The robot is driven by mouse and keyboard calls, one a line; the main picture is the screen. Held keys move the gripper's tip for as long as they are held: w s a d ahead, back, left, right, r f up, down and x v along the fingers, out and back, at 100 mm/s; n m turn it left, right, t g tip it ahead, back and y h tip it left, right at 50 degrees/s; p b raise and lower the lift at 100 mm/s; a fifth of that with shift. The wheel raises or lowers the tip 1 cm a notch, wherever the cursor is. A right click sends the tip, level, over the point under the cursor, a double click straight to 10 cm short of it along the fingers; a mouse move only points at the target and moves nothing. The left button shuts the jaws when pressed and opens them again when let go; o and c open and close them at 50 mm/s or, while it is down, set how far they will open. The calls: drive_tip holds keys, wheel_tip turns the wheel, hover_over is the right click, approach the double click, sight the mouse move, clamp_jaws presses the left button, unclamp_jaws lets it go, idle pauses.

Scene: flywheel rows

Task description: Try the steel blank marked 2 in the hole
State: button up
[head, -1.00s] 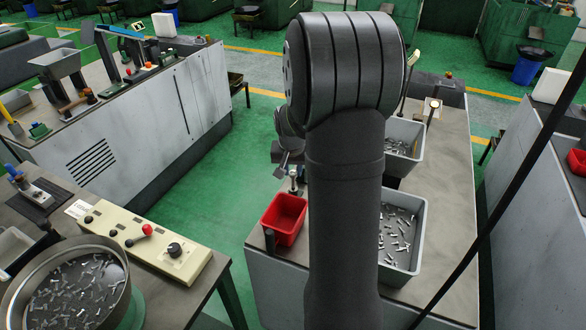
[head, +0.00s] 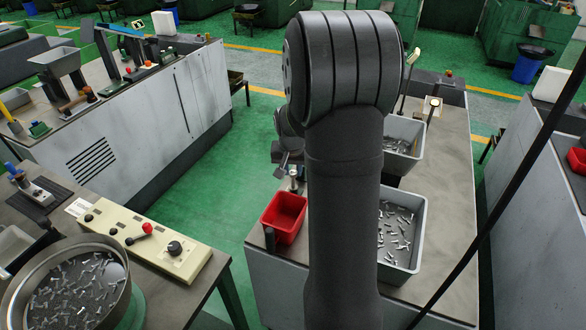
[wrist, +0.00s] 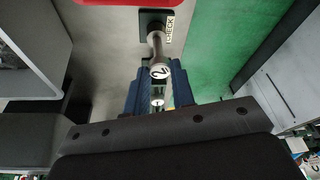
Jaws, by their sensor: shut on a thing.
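The steel blank marked 2 (wrist: 159,71) shows in the wrist view, its numbered end facing the camera. My gripper (wrist: 156,92) has blue fingers, shut on this blank. The blank lines up with a steel post on a dark plate (wrist: 147,27) labelled CHECK. I cannot tell whether the blank's far end is in the hole, touching it or just short of it. The hole itself is hidden. In the head view my arm covers most of the gripper, and only part of it shows near the bench's left edge.
A red bin (head: 284,217) stands at the bench's near left corner, close to the gripper. Grey bins (head: 402,268) of loose steel parts stand right of my arm. A control panel (head: 140,240) and a round bowl of parts (head: 128,283) are at lower left.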

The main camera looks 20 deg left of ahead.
drive_tip(key=shift+r, duration=0.15)
drive_tip(key=shift+r, duration=1.5)
wheel_tip(320, 180, up, 3)
drive_tip(key=shift+r, duration=0.1)
drive_tip(key=shift+f, duration=0.25)
drive_tip(key=shift+f, duration=2.5)
drive_tip(key=shift+f, duration=0.5)
drive_tip(key=shift+r, duration=0.2)
